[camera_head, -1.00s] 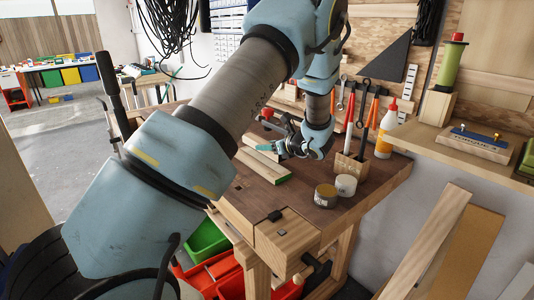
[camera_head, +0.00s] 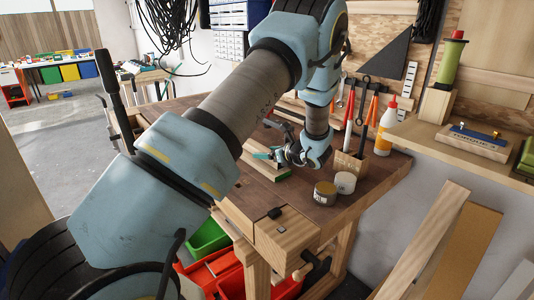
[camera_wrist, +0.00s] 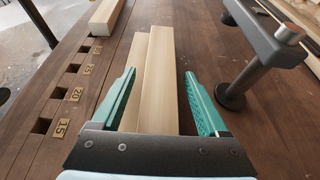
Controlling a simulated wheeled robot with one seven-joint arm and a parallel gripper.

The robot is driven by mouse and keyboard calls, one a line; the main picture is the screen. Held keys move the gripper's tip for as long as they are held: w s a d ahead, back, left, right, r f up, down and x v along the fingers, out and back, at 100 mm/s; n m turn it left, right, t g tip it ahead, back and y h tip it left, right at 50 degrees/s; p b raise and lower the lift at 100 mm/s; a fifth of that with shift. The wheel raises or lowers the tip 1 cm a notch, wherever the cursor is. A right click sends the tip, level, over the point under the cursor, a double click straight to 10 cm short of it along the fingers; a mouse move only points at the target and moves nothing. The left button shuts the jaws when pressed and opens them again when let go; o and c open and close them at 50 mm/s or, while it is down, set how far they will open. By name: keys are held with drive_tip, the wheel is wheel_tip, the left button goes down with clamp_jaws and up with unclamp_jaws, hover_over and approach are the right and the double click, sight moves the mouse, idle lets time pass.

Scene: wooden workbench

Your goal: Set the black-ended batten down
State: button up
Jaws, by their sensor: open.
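My gripper (camera_wrist: 161,75) is open, with one green finger on each side of two pale wooden battens in the wrist view. The right batten (camera_wrist: 160,85) lies against or close beside the left batten (camera_wrist: 136,62), and its top looks higher. Neither finger visibly touches them.
A metal bench clamp (camera_wrist: 235,92) stands right of my gripper. Another pale wood piece (camera_wrist: 106,17) lies at the upper left, beside a row of square holes with number plates.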

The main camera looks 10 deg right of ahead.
drive_tip(key=shift+r, duration=0.3)
drive_tip(key=b+v, duration=0.2)
drive_tip(key=v, duration=1)
drive_tip(key=shift+b, duration=0.35)
drive_tip(key=a+n+g, duration=0.1)
drive_tip(key=a, duration=0.1)
drive_tip(key=a+n+g, duration=0.1)
drive_tip(key=a, duration=0.1)
drive_tip(key=a+n+y, duration=0.1)
drive_tip(key=a, duration=0.2)
drive_tip(key=shift+a+f+g, duration=0.1)
drive_tip(key=shift+f+g, duration=0.05)
drive_tip(key=shift+g, duration=0.25)
drive_tip(key=s+a+n+g, duration=0.1)
drive_tip(key=a+n, duration=0.1)
drive_tip(key=a, duration=0.2)
drive_tip(key=s+a+n+g, duration=0.1)
drive_tip(key=a+n+g, duration=0.1)
drive_tip(key=a+n, duration=0.1)
drive_tip(key=s+a+n+g, duration=0.1)
drive_tip(key=a+n+g, duration=0.1)
drive_tip(key=a, duration=0.2)
drive_tip(key=shift+s+a+f, duration=0.35)
drive_tip(key=shift+s+a, duration=0.05)
drive_tip(key=s+a+r+n+g+h, duration=0.2)
drive_tip(key=s+a+n+h, duration=0.5)
drive_tip(key=s+a+n, duration=0.5)
drive_tip(key=n+g, duration=0.1)
drive_tip(key=n, duration=0.7)
